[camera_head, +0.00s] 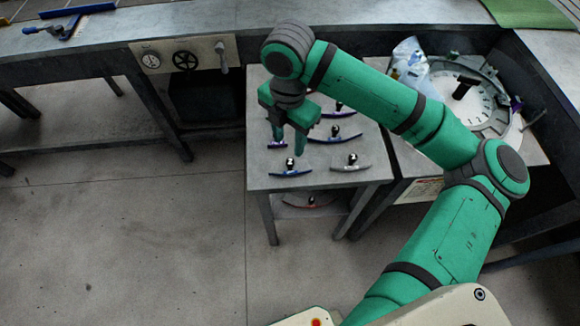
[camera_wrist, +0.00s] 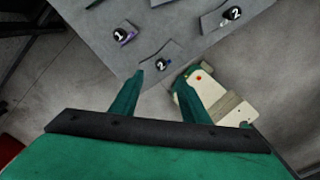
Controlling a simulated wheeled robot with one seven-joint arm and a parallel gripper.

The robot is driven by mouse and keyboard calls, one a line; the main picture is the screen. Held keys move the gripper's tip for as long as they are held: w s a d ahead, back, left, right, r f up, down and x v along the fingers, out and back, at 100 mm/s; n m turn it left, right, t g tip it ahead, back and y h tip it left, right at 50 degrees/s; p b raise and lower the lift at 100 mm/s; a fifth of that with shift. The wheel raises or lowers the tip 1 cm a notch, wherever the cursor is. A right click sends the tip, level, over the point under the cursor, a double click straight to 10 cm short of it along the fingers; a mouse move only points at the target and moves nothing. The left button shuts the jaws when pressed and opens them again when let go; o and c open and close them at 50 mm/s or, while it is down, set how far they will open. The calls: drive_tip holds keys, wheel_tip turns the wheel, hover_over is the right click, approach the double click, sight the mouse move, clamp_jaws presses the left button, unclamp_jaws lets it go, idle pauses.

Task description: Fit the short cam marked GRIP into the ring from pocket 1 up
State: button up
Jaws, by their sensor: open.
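The ring (camera_head: 508,118) lies on the right-hand bench, a round grey frame with blocks around a pale marked disc; its pocket numbers are too small to read. Several curved cams with dark knobs lie on the grey table: a short blue one (camera_head: 290,172), a grey one (camera_head: 351,167), a longer blue one (camera_head: 335,139) and others behind. No GRIP mark is legible. My gripper (camera_head: 288,142) points down, open and empty, above the table's left part; its fingertips (camera_wrist: 160,77) show beside the blue cam.
A clear plastic bag (camera_head: 408,58) lies at the ring's left edge, and a dark post stands inside the ring. A panel with gauge and handwheel (camera_head: 185,60) is at left. The floor at left is clear.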

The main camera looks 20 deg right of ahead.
sight(291, 161)
wheel_tip(291, 161, down, 4)
drive_tip(key=shift+r, duration=0.25)
drive_tip(key=shift+d+f, duration=0.15)
drive_tip(key=shift+f, duration=1.15)
drive_tip(key=shift+d+f, duration=0.1)
drive_tip(key=shift+f, duration=1.15)
clamp_jaws()
